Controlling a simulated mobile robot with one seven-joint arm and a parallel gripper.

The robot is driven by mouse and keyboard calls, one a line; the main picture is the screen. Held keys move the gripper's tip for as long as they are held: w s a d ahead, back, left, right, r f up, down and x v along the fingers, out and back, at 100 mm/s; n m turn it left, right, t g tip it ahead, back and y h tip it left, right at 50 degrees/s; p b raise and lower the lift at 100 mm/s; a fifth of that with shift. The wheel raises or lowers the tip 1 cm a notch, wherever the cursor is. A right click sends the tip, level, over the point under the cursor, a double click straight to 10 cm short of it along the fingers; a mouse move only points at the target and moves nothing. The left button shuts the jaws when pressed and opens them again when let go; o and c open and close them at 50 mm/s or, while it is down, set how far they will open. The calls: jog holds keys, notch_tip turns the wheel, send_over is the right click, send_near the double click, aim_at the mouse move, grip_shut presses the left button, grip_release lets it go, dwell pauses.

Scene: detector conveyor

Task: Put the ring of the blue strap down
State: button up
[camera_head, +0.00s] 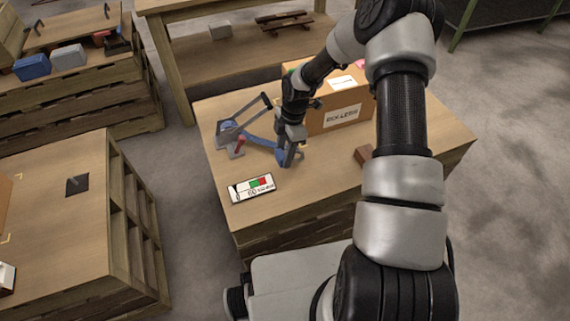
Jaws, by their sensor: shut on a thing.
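My gripper (289,160) points down over the middle table, low above its top near the front. It is shut on the end of the blue strap (262,142). The ring at that end is too small and too covered by the fingers to make out. The strap runs left from the gripper to a grey device with a blue roll (228,127) and a long raised lever (252,108). I cannot tell whether the ring touches the table.
A flat display panel (252,187) with red and green fields lies front-left of my gripper. A cardboard box (341,118) stands behind it. A brown block (364,153) lies to the right. Bare tabletop (325,165) lies between gripper and block.

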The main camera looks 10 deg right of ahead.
jog(key=shift+f+b, duration=0.45)
jog(key=shift+f, duration=1.7)
jog(key=shift+f, duration=0.15)
jog(key=o, duration=1.2)
jog(key=shift+c, duration=0.2)
